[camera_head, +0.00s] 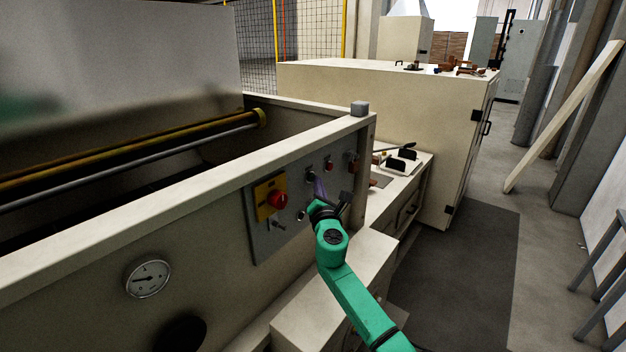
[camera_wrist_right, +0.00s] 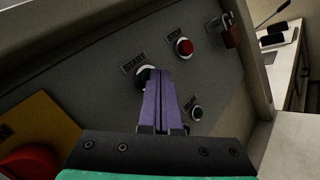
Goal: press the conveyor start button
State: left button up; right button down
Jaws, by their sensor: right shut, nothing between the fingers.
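The start button (camera_wrist_right: 145,74) is a dark button in a pale ring, under a START label on a grey control panel (camera_head: 268,238). In the right wrist view it is partly hidden behind the fingertips of my right gripper (camera_wrist_right: 156,76). The two purple fingers lie together, shut and empty, with their tips over the button's right side. I cannot tell whether they touch it. In the head view my right gripper (camera_head: 319,188) is close in front of the panel, just below the start button (camera_head: 309,174). My left gripper is not in view.
A red stop button (camera_wrist_right: 185,46) sits right of START, with a red padlock (camera_wrist_right: 229,36) beyond. A small ringed control (camera_wrist_right: 196,112) is below. A red emergency knob on yellow (camera_head: 270,198) is at the panel's left.

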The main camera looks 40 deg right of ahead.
jog(key=shift+w, duration=0.15)
dwell(0.4)
jog(key=shift+s+d, duration=0.25)
jog(key=shift+s, duration=0.55)
jog(key=s, duration=0.2)
jog(key=s+d+p, duration=0.1)
jog(key=s, duration=0.1)
jog(key=shift+s+d, duration=0.2)
jog(key=shift+s, duration=0.2)
